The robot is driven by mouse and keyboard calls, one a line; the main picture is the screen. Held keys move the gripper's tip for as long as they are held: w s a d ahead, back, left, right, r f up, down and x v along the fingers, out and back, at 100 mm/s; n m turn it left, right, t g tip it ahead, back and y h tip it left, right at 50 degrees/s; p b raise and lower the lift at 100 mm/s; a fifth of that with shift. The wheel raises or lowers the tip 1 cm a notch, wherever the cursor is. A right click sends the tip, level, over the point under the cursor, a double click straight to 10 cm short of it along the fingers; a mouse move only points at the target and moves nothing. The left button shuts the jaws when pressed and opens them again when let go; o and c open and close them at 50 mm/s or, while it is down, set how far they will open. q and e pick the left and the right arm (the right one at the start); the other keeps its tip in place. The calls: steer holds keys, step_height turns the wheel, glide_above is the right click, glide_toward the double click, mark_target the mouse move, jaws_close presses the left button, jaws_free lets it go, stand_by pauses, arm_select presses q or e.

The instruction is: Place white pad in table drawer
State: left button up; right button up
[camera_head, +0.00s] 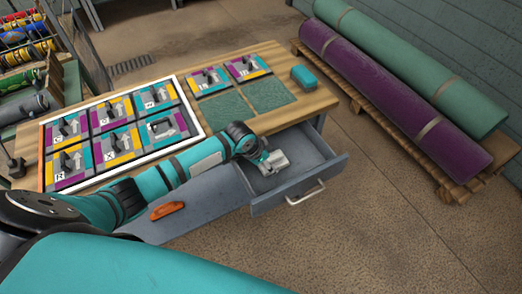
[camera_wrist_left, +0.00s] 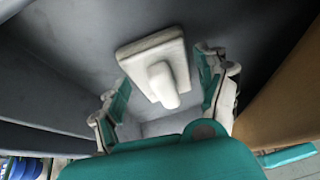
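The white pad (camera_wrist_left: 150,50) has a flat, roughly square plate and a rounded white knob. In the wrist view it lies in the grey drawer, beyond and between my fingertips. In the head view the pad (camera_head: 277,160) shows just beside my left gripper (camera_head: 264,157), inside the open drawer (camera_head: 318,178) of the wooden table (camera_head: 310,103). My left gripper (camera_wrist_left: 165,85) is open, with a finger on each side of the pad's knob and gaps visible. Whether the fingers touch the pad is unclear. My right gripper is not in view.
A framed board (camera_head: 192,104) with several coloured tiles covers the tabletop's left part. A teal block (camera_head: 304,77) sits at the back right corner. An orange object (camera_head: 167,210) lies left of the drawer. Rolled rugs (camera_head: 395,85) rest on a pallet at right. Floor before the drawer is clear.

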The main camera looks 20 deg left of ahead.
arm_select(q)
steer(key=v, duration=1)
steer(key=shift+r+p, duration=0.35)
steer(key=shift+w, duration=0.1)
stand_by(0.5)
